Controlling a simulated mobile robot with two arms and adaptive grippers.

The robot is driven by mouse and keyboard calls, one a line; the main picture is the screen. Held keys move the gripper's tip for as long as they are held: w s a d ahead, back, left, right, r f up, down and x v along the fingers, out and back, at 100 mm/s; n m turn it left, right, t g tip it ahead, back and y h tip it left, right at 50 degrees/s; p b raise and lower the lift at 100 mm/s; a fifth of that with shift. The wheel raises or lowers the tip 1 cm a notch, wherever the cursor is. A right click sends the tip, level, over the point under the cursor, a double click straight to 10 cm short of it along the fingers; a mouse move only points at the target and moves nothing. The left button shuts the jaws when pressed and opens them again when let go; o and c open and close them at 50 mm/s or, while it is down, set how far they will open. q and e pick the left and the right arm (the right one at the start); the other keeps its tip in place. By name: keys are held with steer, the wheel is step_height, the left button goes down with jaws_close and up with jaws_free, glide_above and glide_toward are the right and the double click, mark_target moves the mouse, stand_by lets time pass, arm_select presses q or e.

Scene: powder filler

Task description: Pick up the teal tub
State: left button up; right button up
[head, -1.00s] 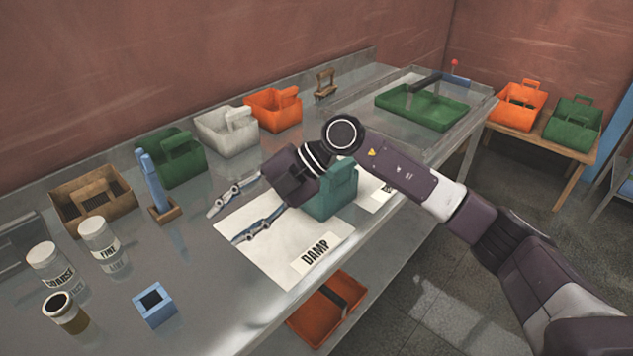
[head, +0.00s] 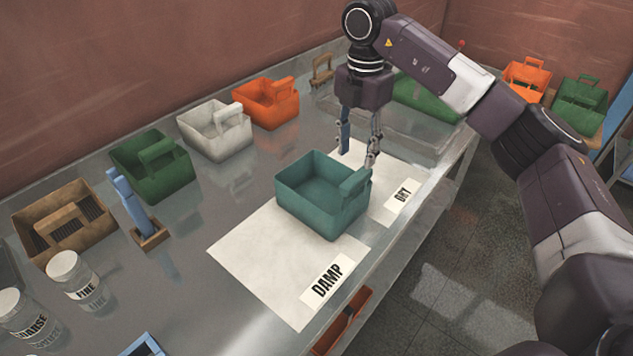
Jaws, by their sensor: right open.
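The teal tub (head: 308,205) stands upright on the bench, at the back right part of the white sheet marked DAMP (head: 262,262). It looks empty, and its handle is on its right side. My right gripper (head: 357,158) points down with its fingers apart and nothing between them. It is just behind and above the tub's handle side, with one fingertip overlapping the handle's top in the picture. I cannot tell whether that finger touches the handle. My left gripper is not in view.
A sheet marked DRY (head: 401,194) lies right of the tub. Green (head: 155,170), white (head: 218,135) and orange (head: 268,104) tubs line the wall. A wooden tub (head: 58,240), a blue tool in a stand (head: 130,205) and labelled jars (head: 76,279) stand left.

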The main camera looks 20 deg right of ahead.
mark_target(357, 176)
steer(key=s+f+p, duration=0.2)
steer(key=f, duration=0.1)
steer(key=shift+s, duration=0.1)
steer(key=f, duration=0.1)
steer(key=f+p, duration=0.1)
steer(key=f, duration=0.1)
steer(key=shift+w+a, duration=0.1)
steer(key=shift+w, duration=0.2)
steer(key=shift+f, duration=0.45)
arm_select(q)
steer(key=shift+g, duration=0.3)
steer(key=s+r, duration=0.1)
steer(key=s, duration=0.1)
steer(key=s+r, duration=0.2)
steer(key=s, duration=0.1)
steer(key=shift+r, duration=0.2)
arm_select(e)
jaws_close()
